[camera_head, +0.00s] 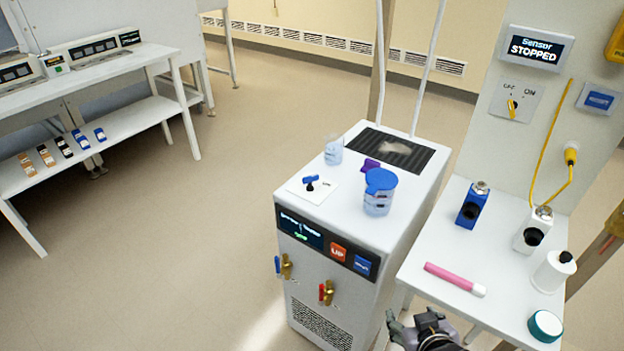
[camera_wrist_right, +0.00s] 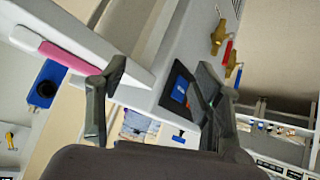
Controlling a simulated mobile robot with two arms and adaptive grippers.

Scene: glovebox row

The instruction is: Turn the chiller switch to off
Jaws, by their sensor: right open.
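The chiller (camera_head: 350,215) is a white box with a dark display and an orange and a blue button on its front. On its top is a white plate with a knob switch (camera_head: 311,183), blue and black, with "ON" lettered at its right. The other lettering is too small to read, so I cannot tell the switch's setting. My right gripper (camera_head: 418,322) is low at the bottom edge, right of the chiller's front and apart from the switch. The right wrist view shows its two fingers (camera_wrist_right: 160,100) spread and empty. My left gripper is out of view.
A blue-lidded jug (camera_head: 380,192), a clear beaker (camera_head: 333,150) and a purple item (camera_head: 371,165) stand near the switch. Brass valves (camera_head: 327,292) jut from the front. A side table (camera_head: 420,252) holds a pink marker (camera_head: 455,279). A yellow switch (camera_head: 512,108) is on the wall panel.

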